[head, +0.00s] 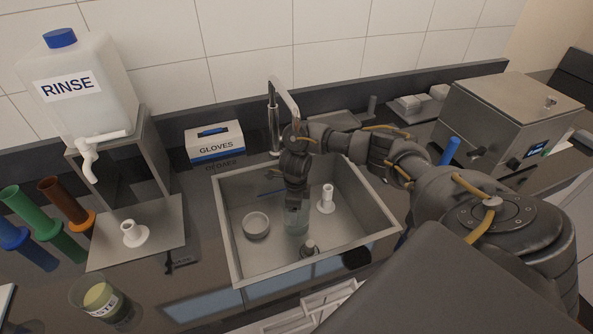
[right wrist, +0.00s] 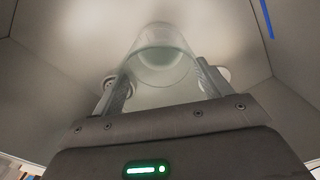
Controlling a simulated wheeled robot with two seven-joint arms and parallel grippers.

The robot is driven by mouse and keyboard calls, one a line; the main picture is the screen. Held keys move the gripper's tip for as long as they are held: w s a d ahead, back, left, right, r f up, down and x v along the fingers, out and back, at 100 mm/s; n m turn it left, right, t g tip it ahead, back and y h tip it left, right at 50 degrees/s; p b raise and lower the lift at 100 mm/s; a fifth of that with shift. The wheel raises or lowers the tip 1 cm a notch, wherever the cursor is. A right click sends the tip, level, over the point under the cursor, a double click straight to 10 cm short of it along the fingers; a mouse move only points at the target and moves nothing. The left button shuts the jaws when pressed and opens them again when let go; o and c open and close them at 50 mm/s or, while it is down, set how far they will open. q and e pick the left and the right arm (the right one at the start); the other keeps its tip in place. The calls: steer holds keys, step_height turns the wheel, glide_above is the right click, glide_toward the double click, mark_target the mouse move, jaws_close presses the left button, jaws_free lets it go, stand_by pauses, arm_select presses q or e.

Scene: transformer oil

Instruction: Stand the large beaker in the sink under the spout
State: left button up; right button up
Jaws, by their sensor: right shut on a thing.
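My right gripper (head: 296,204) reaches down into the metal sink (head: 228,240) and is shut on a clear glass beaker (head: 296,225). The beaker is upright and low in the sink, just in front of the tap; I cannot tell whether its base touches the floor. In the right wrist view the glass beaker (right wrist: 160,70) sits between both fingers. The tap's spout (head: 284,95) points toward the viewer above the sink, its end close to my right arm's wrist. My left gripper is not in view.
In the sink are a round dish (head: 256,226), a white cylinder with a foot (head: 326,199) and a dark-topped piece (head: 309,248). A RINSE carboy (head: 80,90), a gloves box (head: 215,144), coloured cylinders and a waste beaker (head: 104,300) stand left. A metal bath (head: 510,115) stands right.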

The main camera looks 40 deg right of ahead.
steer(key=shift+f+b, duration=0.25)
steer(key=shift+b, duration=0.05)
steer(key=o, duration=1.5)
steer(key=shift+o, duration=0.2)
